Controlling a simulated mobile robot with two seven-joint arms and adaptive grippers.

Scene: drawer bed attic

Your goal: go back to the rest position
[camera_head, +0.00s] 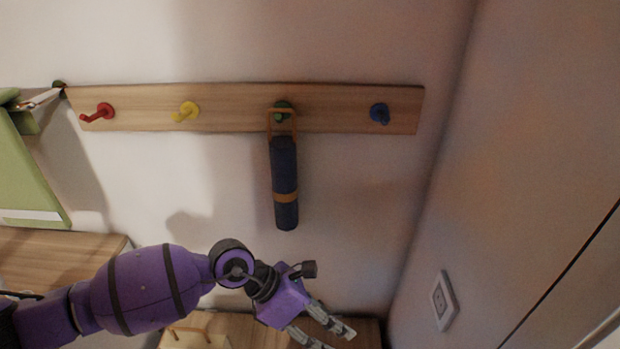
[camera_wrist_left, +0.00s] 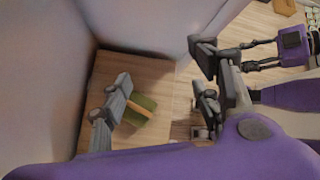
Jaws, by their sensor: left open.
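My left gripper (camera_head: 322,326) is at the bottom of the head view, with its purple arm reaching in from the left. Its fingers are apart with nothing between them. In the left wrist view its fingers (camera_wrist_left: 155,95) stand apart above a wooden surface. A purple gripper-like part with dark links, likely my right gripper (camera_wrist_left: 255,55), shows at the upper right of that view. The right arm does not show in the head view.
A wooden rack (camera_head: 235,97) with coloured hooks is on the wall. A dark blue rolled object (camera_head: 285,180) hangs by an orange strap from the green hook (camera_head: 283,106), above the left gripper. A green object (camera_wrist_left: 143,108) lies below. A wall outlet (camera_head: 443,300) is at right.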

